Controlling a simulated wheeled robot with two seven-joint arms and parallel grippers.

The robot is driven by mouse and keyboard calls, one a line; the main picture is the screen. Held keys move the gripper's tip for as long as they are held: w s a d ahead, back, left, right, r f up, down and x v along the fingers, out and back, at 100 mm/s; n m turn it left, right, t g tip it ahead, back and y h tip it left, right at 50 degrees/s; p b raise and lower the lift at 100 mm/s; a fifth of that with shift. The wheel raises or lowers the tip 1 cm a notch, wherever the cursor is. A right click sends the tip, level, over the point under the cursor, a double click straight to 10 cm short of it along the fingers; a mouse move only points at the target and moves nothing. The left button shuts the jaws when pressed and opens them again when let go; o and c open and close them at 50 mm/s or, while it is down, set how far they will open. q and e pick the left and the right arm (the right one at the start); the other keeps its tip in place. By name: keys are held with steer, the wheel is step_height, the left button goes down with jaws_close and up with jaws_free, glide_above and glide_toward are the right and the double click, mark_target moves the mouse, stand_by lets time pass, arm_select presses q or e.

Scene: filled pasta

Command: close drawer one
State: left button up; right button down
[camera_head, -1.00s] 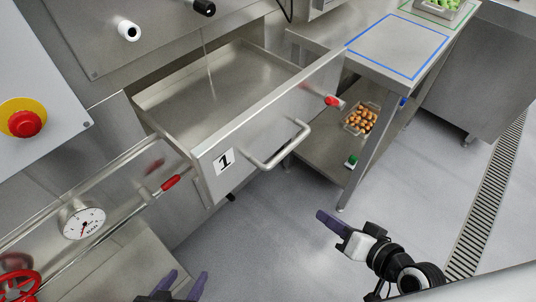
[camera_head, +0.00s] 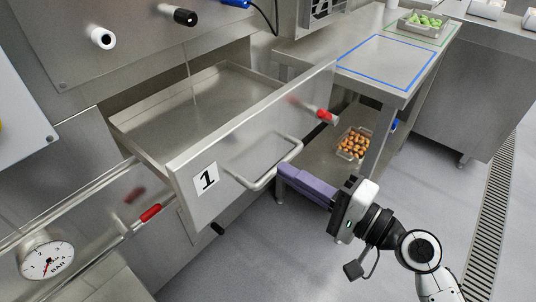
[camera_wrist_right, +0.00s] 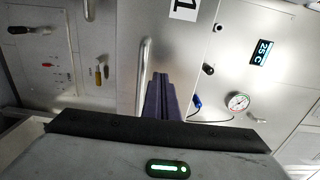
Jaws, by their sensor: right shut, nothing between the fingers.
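Drawer one (camera_head: 190,168) is a steel drawer pulled out, with its hollow inside showing and a label "1" on its front. Its bar handle (camera_head: 262,180) runs across the front. My right gripper (camera_head: 284,172) is shut and empty, its purple fingers pointing at the drawer front near the right end of the handle. In the right wrist view the shut fingers (camera_wrist_right: 161,88) are beside the handle (camera_wrist_right: 144,75), in front of the drawer panel; I cannot tell whether they touch. My left gripper is not in view.
A steel table with a blue-outlined area (camera_head: 343,69) stands to the right, with a tray of green pieces (camera_head: 422,24) at its back. A tray of brown pieces (camera_head: 354,143) sits on its lower shelf. A pressure gauge (camera_head: 46,260) is at lower left. The floor at right is clear.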

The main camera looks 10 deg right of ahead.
mark_target(254, 152)
steer(key=x, duration=0.6)
steer(key=shift+f+p, duration=0.1)
steer(key=shift+p, duration=0.2)
steer(key=shift+w, duration=0.15)
